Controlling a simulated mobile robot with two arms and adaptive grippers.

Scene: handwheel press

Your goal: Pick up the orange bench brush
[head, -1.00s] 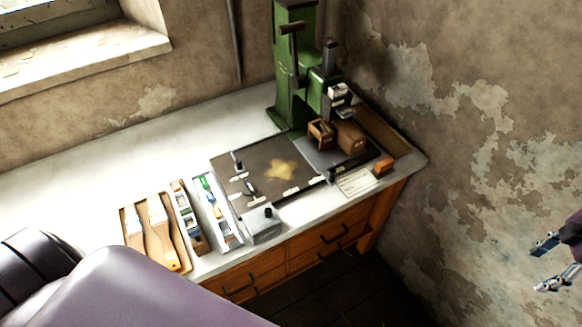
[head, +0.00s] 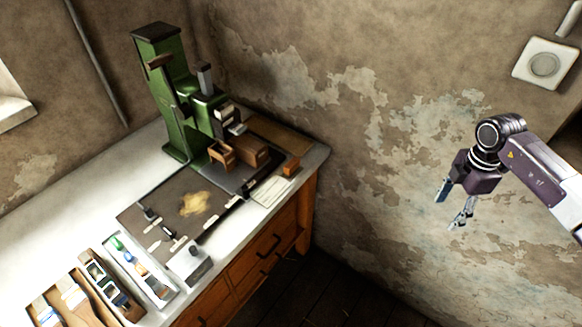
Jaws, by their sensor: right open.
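Two brush-like tools with tan-orange handles lie in a tray at the lower left of the head view, cut off by the bottom edge; one is the brush (head: 75,300). I cannot tell for sure which item is the orange bench brush. A small orange block (head: 291,169) sits at the bench's right end; its kind is too small to tell. My right gripper (head: 449,207) is open and empty, in front of the wall, to the right of the bench and apart from everything on it. My left gripper is out of view.
A green press (head: 172,95) stands at the back of the white-topped bench (head: 95,190). A dark mat (head: 165,195), a paper card (head: 271,191), a grey box (head: 190,264) and narrow trays (head: 137,271) take up the front. The wall (head: 385,150) closes off the right.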

